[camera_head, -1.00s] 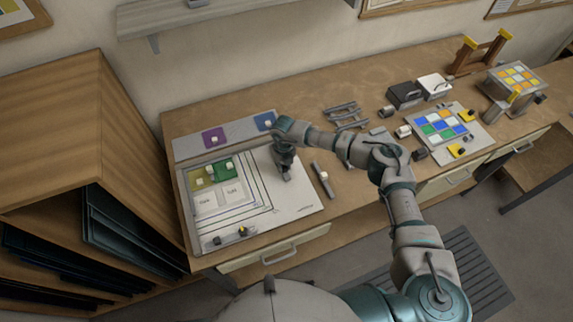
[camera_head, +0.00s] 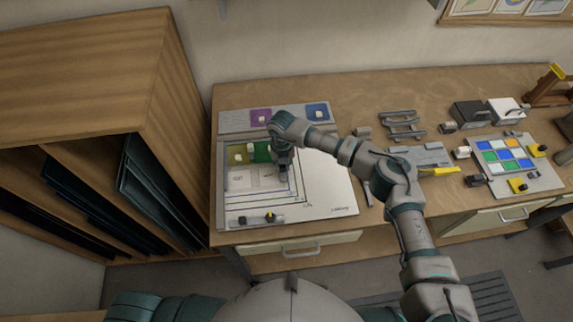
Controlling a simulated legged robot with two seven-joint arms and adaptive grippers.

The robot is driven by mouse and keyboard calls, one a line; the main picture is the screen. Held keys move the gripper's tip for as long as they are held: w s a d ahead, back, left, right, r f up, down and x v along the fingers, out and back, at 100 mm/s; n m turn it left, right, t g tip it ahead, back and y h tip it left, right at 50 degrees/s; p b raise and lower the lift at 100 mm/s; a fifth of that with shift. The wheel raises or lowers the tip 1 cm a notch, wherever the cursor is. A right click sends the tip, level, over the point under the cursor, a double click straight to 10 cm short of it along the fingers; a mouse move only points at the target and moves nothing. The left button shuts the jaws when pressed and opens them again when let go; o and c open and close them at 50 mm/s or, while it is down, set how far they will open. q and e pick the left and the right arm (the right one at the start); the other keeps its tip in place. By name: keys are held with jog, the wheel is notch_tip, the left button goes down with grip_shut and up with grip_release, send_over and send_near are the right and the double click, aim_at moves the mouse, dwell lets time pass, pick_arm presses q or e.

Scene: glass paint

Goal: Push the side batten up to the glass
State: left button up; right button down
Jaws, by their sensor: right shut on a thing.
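The glass panes lie at the left of a white work board (camera_head: 335,190): an olive pane (camera_head: 238,160), a green pane (camera_head: 262,150) and pale panes (camera_head: 242,180) in front. My right gripper (camera_head: 283,173) points down at the right edge of the panes. It is shut on a small piece, which I take to be the side batten. The gripper hides most of it, so I cannot tell whether it touches the glass. A front batten (camera_head: 250,219) with a dark and yellow knob lies along the board's front. My left gripper is out of view.
Purple (camera_head: 260,116) and blue (camera_head: 318,111) panes lie on a grey strip behind the board. A loose grey strip (camera_head: 367,194) lies right of the board, partly behind my arm. A colour-tile board (camera_head: 506,158) is further right. A wooden rack (camera_head: 150,75) stands at left.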

jog(key=c, duration=1.2)
grip_release()
jog(key=shift+o, duration=1)
jog(key=shift+a, duration=0.25)
notch_tip(320, 180, up, 12)
jog(key=shift+a, duration=0.2)
jog(key=shift+d+f, duration=0.1)
jog(key=shift+d, duration=0.05)
